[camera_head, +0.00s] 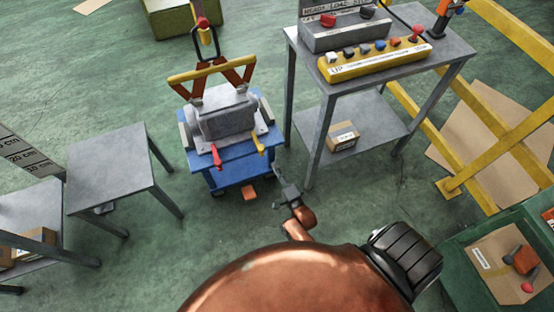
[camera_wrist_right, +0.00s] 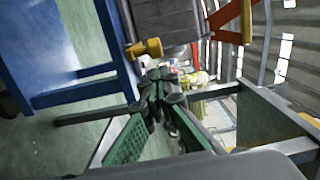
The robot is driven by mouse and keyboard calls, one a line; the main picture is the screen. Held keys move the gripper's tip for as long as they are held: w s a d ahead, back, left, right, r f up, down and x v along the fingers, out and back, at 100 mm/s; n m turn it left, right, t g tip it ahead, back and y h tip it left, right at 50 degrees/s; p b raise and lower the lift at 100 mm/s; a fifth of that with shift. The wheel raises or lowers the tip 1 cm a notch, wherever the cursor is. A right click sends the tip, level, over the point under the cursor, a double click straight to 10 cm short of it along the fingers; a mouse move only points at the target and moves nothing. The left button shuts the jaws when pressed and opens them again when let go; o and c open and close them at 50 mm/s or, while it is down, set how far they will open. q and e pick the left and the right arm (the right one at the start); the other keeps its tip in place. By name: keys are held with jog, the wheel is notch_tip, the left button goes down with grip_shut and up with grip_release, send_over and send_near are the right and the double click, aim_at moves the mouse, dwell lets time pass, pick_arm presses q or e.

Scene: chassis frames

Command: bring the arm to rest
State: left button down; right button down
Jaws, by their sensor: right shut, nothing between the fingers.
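My right arm reaches forward from the bottom of the head view. Its right gripper (camera_head: 284,182) is shut and empty, above the green floor between the blue cart (camera_head: 232,174) and the grey control table (camera_head: 312,150). In the right wrist view the gripper (camera_wrist_right: 162,84) shows its dark fingers together, with green pads. The blue cart (camera_wrist_right: 40,60) fills the left of that view, and a yellow clamp handle (camera_wrist_right: 145,48) shows just beyond the fingertips, apparently apart from them. My left gripper is not in view.
A grey casting (camera_head: 225,115) sits on the cart under a yellow lifting beam (camera_head: 211,70) and hook. A yellow button box (camera_head: 375,62) stands on the control table. A grey table (camera_head: 108,165) stands left, yellow railing (camera_head: 470,90) right. Floor is free between the left table and cart.

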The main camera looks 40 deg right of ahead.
jog(key=shift+s+a, duration=0.25)
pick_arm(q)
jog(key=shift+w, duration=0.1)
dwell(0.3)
